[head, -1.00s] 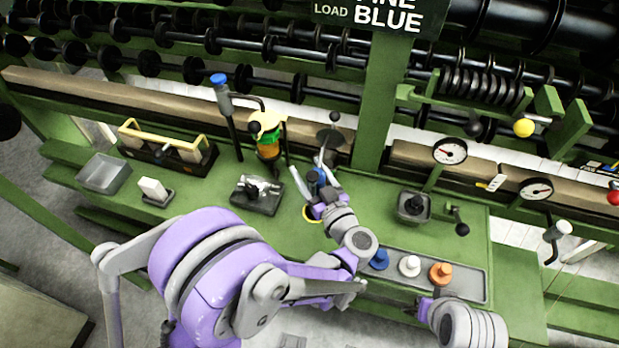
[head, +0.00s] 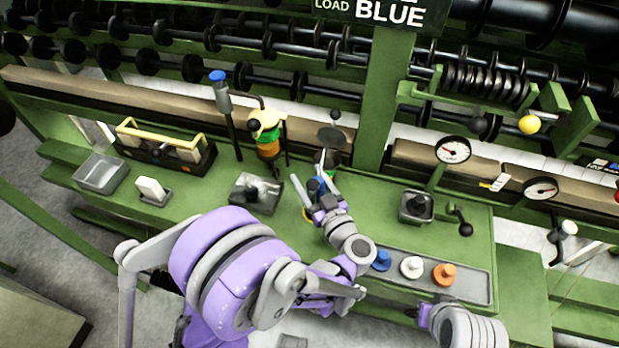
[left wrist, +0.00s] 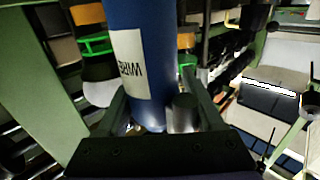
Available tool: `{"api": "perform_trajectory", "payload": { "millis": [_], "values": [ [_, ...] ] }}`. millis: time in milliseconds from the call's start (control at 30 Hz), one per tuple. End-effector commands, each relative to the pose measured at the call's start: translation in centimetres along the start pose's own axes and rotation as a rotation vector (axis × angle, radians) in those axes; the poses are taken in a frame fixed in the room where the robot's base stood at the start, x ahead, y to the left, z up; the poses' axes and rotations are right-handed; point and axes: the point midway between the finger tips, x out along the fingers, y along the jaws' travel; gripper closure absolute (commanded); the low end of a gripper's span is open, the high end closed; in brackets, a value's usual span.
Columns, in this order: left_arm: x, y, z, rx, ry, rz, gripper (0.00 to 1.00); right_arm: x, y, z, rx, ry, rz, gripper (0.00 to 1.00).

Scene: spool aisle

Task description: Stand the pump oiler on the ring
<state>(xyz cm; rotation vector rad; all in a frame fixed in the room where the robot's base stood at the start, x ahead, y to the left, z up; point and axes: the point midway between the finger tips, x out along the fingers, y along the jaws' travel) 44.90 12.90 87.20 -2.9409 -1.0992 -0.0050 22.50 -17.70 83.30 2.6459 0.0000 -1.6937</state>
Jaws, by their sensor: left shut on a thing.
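The pump oiler has a blue body (head: 317,187) with pale metal parts beside it. My left gripper (head: 321,200) is shut on it over the green bench. In the left wrist view the blue cylinder (left wrist: 140,60), with a white label, stands between the two fingers (left wrist: 160,112), next to a short grey cylinder. A yellow ring (head: 307,215) shows in part on the bench just left of the gripper. The gripper and oiler hide the rest. I cannot tell whether the oiler's base touches the bench. My right gripper (head: 424,316) is at the lower right; its fingers are unclear.
A dark square tray (head: 256,205) sits left of the ring. A grey tray (head: 465,280) with blue, white and orange knobbed pieces lies to the right. A yellow-topped stack (head: 265,125), a round dark disc on a stand (head: 331,136) and a green post (head: 385,100) stand behind.

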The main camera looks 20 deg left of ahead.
Motion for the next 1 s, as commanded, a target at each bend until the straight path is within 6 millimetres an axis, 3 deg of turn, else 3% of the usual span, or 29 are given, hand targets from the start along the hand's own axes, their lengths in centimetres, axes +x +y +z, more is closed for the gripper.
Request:
{"api": "perform_trajectory", "payload": {
  "millis": [33,67,200,633,833,1000],
  "values": [
    [0.0,0.0,0.1,0.000,-0.003,0.000,1.00,0.0,0.0,0.0,0.000,0.000,0.000,1.00],
    [0.0,0.0,0.1,0.000,-0.005,0.000,0.26,0.0,0.0,0.0,0.000,0.000,0.000,1.00],
    [0.0,0.0,0.1,-0.001,-0.005,0.001,0.01,-0.1,0.0,0.0,0.000,0.000,0.000,1.00],
    [0.0,0.2,0.0,-0.001,-0.006,0.004,0.01,-0.1,0.0,-0.1,0.000,0.000,0.000,1.00],
    [0.0,0.2,-1.6,-0.002,-0.004,0.005,0.01,-1.6,0.0,-1.0,0.000,0.006,0.000,1.00],
    [-4.1,0.3,-1.0,-0.002,-0.006,0.010,0.01,-0.8,0.0,-0.5,0.000,0.003,0.000,1.00]
  ]
}}
